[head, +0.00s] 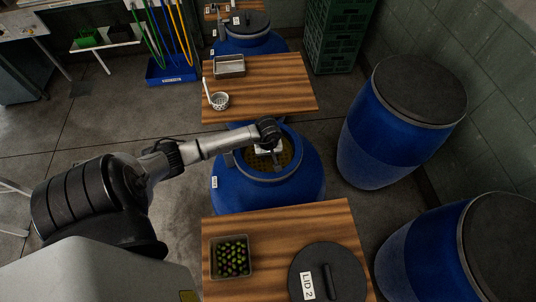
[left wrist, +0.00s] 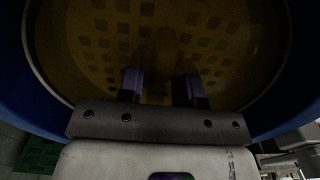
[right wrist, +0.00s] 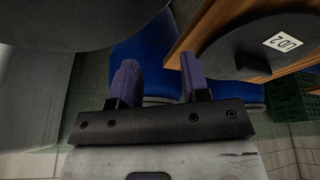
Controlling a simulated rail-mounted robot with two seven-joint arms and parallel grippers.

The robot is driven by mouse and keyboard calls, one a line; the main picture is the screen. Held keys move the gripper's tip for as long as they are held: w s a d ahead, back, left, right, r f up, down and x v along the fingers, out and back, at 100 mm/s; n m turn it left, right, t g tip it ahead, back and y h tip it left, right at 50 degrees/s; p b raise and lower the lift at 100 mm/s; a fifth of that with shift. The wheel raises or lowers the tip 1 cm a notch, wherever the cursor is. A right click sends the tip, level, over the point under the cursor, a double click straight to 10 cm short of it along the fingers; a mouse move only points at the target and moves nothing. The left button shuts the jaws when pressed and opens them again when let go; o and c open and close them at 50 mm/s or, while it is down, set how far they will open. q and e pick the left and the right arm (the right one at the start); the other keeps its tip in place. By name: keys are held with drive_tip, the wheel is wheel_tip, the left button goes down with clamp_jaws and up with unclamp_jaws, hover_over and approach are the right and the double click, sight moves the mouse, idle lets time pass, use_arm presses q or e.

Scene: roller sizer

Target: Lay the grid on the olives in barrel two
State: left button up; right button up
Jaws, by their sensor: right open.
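The grid (head: 286,158) is a yellow-brown disc with square holes, inside the open blue barrel (head: 240,195) in the middle of the head view. In the left wrist view the grid (left wrist: 100,48) fills most of the barrel mouth, dim and murky. My left gripper (head: 267,160) reaches down into the barrel over the grid. Its fingers (left wrist: 161,80) are apart, with nothing clearly held between them; whether they touch the grid is too dark to tell. No olives are discernible in this barrel. My right gripper (right wrist: 156,72) is open and empty, outside the barrel.
A near wooden table (head: 275,226) holds a tray of olives (head: 232,257) and the dark lid marked LID 2 (head: 328,274). A far table (head: 275,88) holds a metal tray (head: 229,66) and a ladle (head: 219,99). Closed blue barrels (head: 385,145) stand at the right.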

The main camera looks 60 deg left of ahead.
use_arm(q)
drive_tip(key=shift+o, duration=0.7)
